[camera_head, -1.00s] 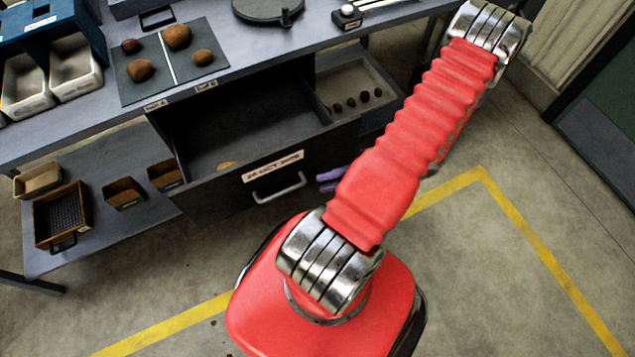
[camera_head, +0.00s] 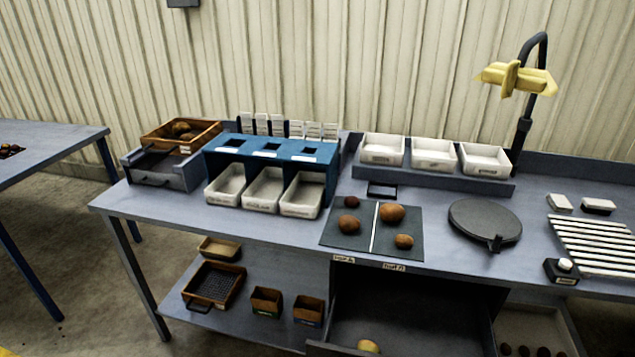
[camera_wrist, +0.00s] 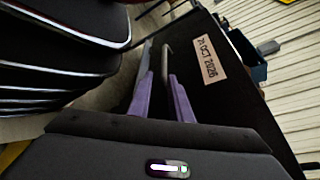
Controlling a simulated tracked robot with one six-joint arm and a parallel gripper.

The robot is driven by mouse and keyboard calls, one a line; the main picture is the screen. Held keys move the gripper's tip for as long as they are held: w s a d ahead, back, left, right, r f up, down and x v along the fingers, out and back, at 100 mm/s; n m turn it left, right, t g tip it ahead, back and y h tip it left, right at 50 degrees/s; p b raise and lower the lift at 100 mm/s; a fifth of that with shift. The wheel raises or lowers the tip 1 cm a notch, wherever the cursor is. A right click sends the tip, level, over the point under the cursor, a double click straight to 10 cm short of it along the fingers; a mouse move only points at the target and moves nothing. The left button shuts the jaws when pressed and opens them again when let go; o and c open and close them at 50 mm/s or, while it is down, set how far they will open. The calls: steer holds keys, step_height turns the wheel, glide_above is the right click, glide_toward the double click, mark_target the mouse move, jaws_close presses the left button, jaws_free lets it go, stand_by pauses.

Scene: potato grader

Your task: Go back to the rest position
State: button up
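My gripper (camera_wrist: 160,98) shows only in the wrist view. Its two purple fingers stand apart with a dark gap between them, and nothing is held. A grey drawer handle (camera_wrist: 168,56) shows close to the fingertips; I cannot tell whether they touch it. The drawer front with its date label (camera_wrist: 208,58) is to the right of the fingers. In the head view, my arm is out of the picture.
The grey bench (camera_head: 270,226) carries a blue bin rack (camera_head: 270,152), white trays (camera_head: 433,155), a dark mat (camera_head: 334,236) with several potatoes and a round dark plate (camera_head: 484,222). A lower shelf (camera_head: 235,318) holds small crates. Another table (camera_head: 45,145) stands at left.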

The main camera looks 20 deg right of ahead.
steer(key=w+a+r+n+g+h, duration=0.2)
steer(key=w+r+n+g+h, duration=0.15)
steer(key=r, duration=0.35)
steer(key=w+a+r+n+g+h, duration=0.2)
steer(key=w+r+g, duration=0.15)
steer(key=r, duration=0.35)
steer(key=w+a+r+n+g+h, duration=0.2)
steer(key=w+r+n+g+h, duration=0.1)
steer(key=r+g, duration=0.25)
steer(key=w+a+r+n+t+h, duration=0.1)
steer(key=w+a+r+n+t, duration=0.3)
steer(key=a+r+n, duration=0.5)
steer(key=a+r+t, duration=0.2)
steer(key=a+r, duration=0.5)
steer(key=a, duration=0.2)
steer(key=shift+w+a+r+t, duration=0.15)
steer(key=shift+a+r+t, duration=0.05)
steer(key=shift+t, duration=0.15)
